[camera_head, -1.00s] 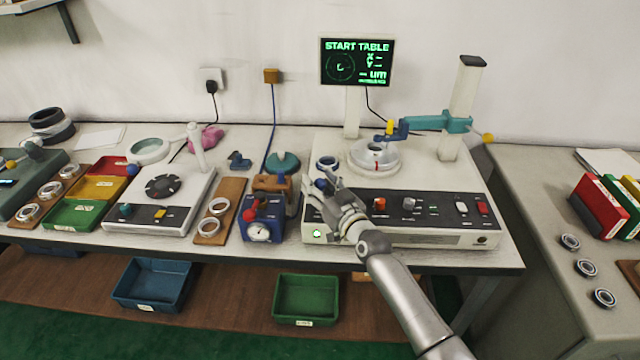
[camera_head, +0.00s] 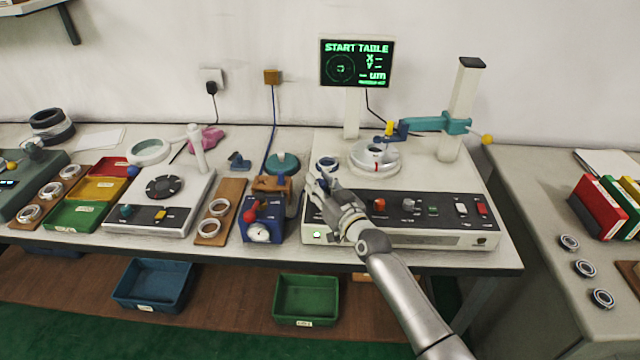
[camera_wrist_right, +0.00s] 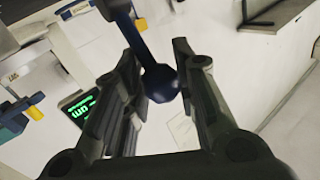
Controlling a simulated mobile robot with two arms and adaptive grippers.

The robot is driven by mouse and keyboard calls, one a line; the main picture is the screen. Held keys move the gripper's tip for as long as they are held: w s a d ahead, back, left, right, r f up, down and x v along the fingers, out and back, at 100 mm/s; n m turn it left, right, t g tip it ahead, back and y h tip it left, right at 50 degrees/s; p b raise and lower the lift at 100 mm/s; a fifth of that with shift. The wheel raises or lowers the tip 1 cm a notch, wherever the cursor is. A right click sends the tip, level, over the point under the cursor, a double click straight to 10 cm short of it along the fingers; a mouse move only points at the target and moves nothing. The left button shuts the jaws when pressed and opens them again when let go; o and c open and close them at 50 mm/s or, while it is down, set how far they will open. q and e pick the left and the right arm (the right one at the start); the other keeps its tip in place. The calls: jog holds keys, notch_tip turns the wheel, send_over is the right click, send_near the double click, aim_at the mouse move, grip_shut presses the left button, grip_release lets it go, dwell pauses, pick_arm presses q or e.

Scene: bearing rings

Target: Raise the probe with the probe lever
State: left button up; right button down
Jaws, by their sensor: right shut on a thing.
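My right gripper (camera_head: 325,190) is at the left front of the white measuring instrument (camera_head: 450,240). It is shut on the probe lever, a dark blue rod with a ball knob (camera_wrist_right: 158,82) that lies between the two fingers in the right wrist view. In the head view the fingers mostly hide the lever. The probe (camera_head: 391,131), blue with a yellow part, is on a teal arm (camera_head: 432,123) from the column (camera_head: 460,100). It reaches over a ring on the round table (camera_head: 375,165); whether its tip touches the ring is too small to tell. My left gripper is out of view.
A screen (camera_head: 357,62) reading "START TABLE" stands behind. Knobs and switches (camera_head: 408,205) line the front panel just right of my gripper. A blue gauge block (camera_head: 262,220) with a red ball and dial stands close on the left.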

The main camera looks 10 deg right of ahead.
jog(key=w+g+p, duration=0.1)
jog(key=p, duration=0.1)
jog(key=r+m+g+p, duration=0.1)
jog(key=p, duration=0.2)
jog(key=w+m+g+p, duration=0.1)
jog(key=p, duration=0.2)
jog(key=shift+w+d+r+h, duration=0.2)
jog(key=shift+w+d+h, duration=0.05)
jog(key=shift+w+h, duration=0.1)
jog(key=shift+w+d+g+p, duration=0.1)
jog(key=shift+w+g+p, duration=0.25)
jog(key=shift+g, duration=0.25)
jog(key=shift+w+d+f+m+g, duration=0.1)
jog(key=shift+w+f+m+g, duration=0.1)
jog(key=shift+w+m+g, duration=0.15)
jog(key=shift+w+d+f+m+g, duration=0.1)
jog(key=shift+w+f+m+g, duration=0.2)
jog(key=shift+g, duration=0.35)
jog(key=shift+w+d+f+m+g+b, duration=0.15)
jog(key=shift+w+m+g+b, duration=0.1)
jog(key=shift+w+g, duration=0.25)
jog(key=shift+w+d+f+m+g+b, duration=0.15)
jog(key=shift+w+g+b, duration=0.1)
jog(key=shift+g, duration=0.35)
jog(key=shift+a, duration=0.1)
jog(key=c, duration=1.2)
grip_release()
jog(key=shift+o, duration=0.2)
